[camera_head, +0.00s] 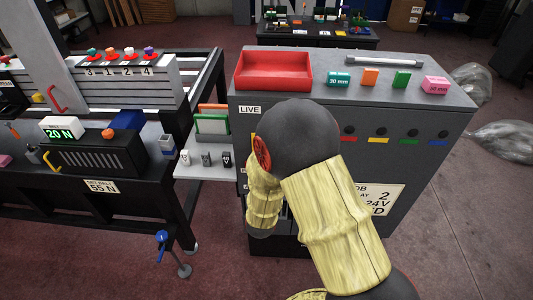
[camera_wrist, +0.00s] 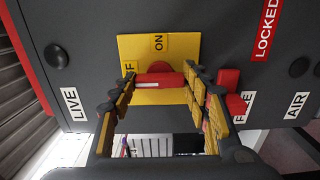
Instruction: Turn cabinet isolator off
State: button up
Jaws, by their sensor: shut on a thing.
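The cabinet isolator is a red handle (camera_wrist: 160,83) with a white line on it. It is set on a yellow plate (camera_wrist: 184,50) on the dark cabinet face. The plate carries an ON label (camera_wrist: 158,42) and a second label, partly hidden, ending in F. In the wrist view the handle lies crosswise, roughly level. My gripper (camera_wrist: 162,86) has one finger at each end of the handle and is shut on it. In the head view my arm hides the handle and my fingers.
The grey cabinet (camera_head: 440,100) carries a red tray (camera_head: 273,72) and several coloured blocks on top. A LIVE label (camera_wrist: 72,103) and red parts (camera_wrist: 230,80) flank the plate. A white shelf (camera_head: 205,173) and a black workbench (camera_head: 70,185) stand left.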

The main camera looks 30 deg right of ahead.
jog(key=o, duration=1.1)
jog(key=shift+o, duration=0.2)
jog(key=shift+a, duration=0.1)
jog(key=v, duration=1.2)
